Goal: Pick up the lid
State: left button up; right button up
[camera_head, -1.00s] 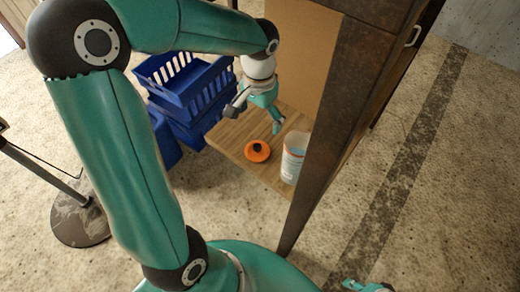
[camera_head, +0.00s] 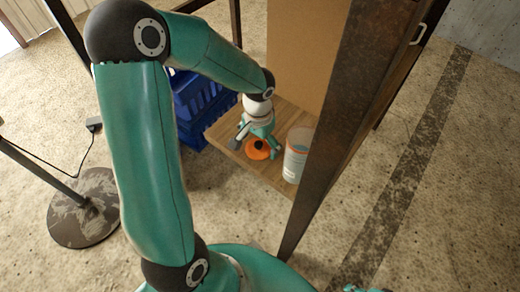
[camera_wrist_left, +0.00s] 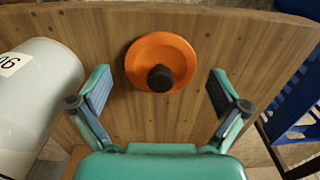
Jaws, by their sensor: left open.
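The lid is an orange disc with a black knob. In the head view the lid (camera_head: 258,150) lies on a wooden shelf board (camera_head: 224,136), partly hidden by my left gripper. In the left wrist view the lid (camera_wrist_left: 161,60) lies flat on the board, ahead of and between the open fingers, which do not touch it. My left gripper (camera_head: 256,146) is open and empty, just above the lid; its two fingers also show in the left wrist view (camera_wrist_left: 160,92). A small part of my right arm (camera_head: 362,288) shows at the bottom edge of the head view; its fingers cannot be made out.
A white can (camera_head: 296,155) stands on the board beside the lid, numbered in the left wrist view (camera_wrist_left: 35,85). A rusty rack post (camera_head: 335,120) rises right of it. Blue crates (camera_head: 195,100) are behind left. A cardboard panel (camera_head: 300,50) stands behind the board.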

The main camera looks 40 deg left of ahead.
pick_arm(q)
jog(key=shift+s, duration=0.1)
jog(key=c, duration=1.4)
jog(key=shift+c, duration=0.9)
jog(key=shift+s+d+f, duration=0.1)
jog(key=shift+f, duration=0.05)
jog(key=shift+c, duration=0.2)
